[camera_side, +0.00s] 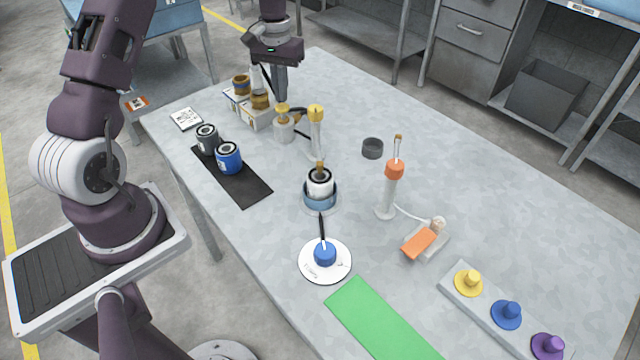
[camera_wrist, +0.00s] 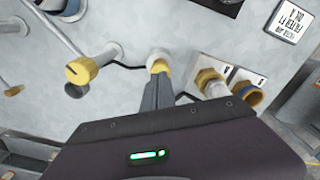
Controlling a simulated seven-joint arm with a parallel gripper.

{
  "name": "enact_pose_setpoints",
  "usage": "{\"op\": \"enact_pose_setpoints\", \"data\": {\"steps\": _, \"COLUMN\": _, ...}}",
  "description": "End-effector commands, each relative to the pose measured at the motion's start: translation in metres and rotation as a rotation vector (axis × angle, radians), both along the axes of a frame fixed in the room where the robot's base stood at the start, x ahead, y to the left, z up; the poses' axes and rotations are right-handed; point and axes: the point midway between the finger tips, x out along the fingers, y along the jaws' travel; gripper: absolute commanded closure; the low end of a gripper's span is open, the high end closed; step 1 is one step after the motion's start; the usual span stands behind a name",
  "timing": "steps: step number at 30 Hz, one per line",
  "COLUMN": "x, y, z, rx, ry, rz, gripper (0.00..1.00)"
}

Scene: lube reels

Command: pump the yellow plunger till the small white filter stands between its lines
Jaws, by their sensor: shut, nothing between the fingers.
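The yellow plunger (camera_side: 282,108) tops a short pale pump body (camera_side: 284,131) near the back of the table. In the wrist view its yellow and white top (camera_wrist: 158,62) shows just beyond my fingertips. My gripper (camera_side: 281,97) is shut and empty, pointing down at the plunger's top; I cannot tell whether it touches. The shut fingers (camera_wrist: 156,84) also show in the wrist view. A slim clear column with a yellow cap (camera_side: 316,112) stands right of the pump; the cap (camera_wrist: 80,70) shows in the wrist view. The small white filter and its lines are too small to make out.
Boxes with brown-topped necks (camera_side: 260,100) stand close left of the pump. An orange-collared column (camera_side: 394,170), a dark cup (camera_side: 372,148) and a white reel (camera_side: 320,183) stand nearby. The right back of the table is clear.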

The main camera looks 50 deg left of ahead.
Motion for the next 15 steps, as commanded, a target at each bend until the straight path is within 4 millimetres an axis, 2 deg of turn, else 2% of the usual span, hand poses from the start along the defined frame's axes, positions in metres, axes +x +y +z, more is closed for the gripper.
{"op": "enact_pose_setpoints", "data": {"steps": 15, "x": 0.0, "y": 0.0, "z": -0.017, "rx": 0.0, "ry": 0.0, "rz": 0.0, "gripper": 1.0}}
